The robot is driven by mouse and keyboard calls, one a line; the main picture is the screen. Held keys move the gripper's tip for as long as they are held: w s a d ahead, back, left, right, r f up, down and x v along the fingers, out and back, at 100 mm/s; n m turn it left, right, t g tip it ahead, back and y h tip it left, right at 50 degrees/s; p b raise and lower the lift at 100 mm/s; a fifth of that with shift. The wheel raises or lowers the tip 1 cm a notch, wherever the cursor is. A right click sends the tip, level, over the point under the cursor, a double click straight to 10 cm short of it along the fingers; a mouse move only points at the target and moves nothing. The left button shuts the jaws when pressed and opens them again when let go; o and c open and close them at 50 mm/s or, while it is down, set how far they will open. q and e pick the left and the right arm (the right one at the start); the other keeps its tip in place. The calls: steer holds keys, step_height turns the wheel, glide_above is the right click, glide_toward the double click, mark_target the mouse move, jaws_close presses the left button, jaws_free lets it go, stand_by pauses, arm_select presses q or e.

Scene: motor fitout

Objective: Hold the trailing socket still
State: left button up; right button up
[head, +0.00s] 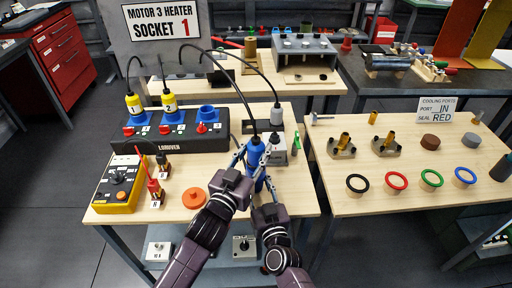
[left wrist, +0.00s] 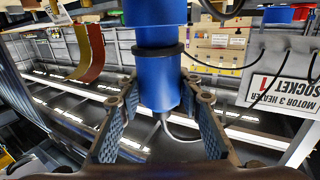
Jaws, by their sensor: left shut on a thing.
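The trailing socket is a blue cylinder (head: 255,153) with a black cable rising from its end, held upright above the front of the near bench. In the left wrist view the blue body (left wrist: 160,85), with a dark band around it, stands between the finger pads. My left gripper (head: 251,160) is shut on it; its fingers also show in the left wrist view (left wrist: 160,115). My right gripper (head: 265,188) is just below, close to the socket's lower end. Its fingertips are partly hidden, so I cannot tell whether they touch the socket.
A dark panel (head: 170,145) with blue sockets and two yellow-numbered plugs stands behind left. A yellow tester (head: 119,185) and an orange disc (head: 194,198) lie on the left bench. A grey box (head: 276,150) stands close behind the grippers. The right bench holds coloured rings (head: 396,181).

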arm_select(q)
steer(key=shift+f, duration=0.75)
steer(key=o, duration=1.3)
steer(key=shift+f, duration=0.1)
steer(key=v, duration=1.2)
arm_select(e)
steer(key=o, duration=1.4)
steer(key=shift+c, duration=0.2)
